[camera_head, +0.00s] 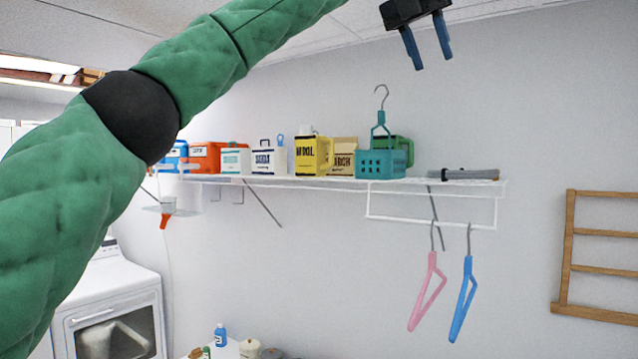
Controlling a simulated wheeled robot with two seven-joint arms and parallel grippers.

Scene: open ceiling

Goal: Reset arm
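My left arm, in a green sleeve with a black elbow, comes in from the left and reaches up across the picture. Its gripper (428,45) is at the top, right of centre, above the wall shelf. Its two blue fingers point down and stand apart, with nothing between them. The wrist is cut off by the top edge. My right gripper is not in view.
A white wire shelf (330,183) holds several boxes, a yellow jug (312,155) and a teal basket (381,163) with a teal hanger (381,120). A pink hanger (428,290) and a blue hanger (463,298) hang below. A wooden rack (566,255) is at right, a white washer (108,300) at lower left.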

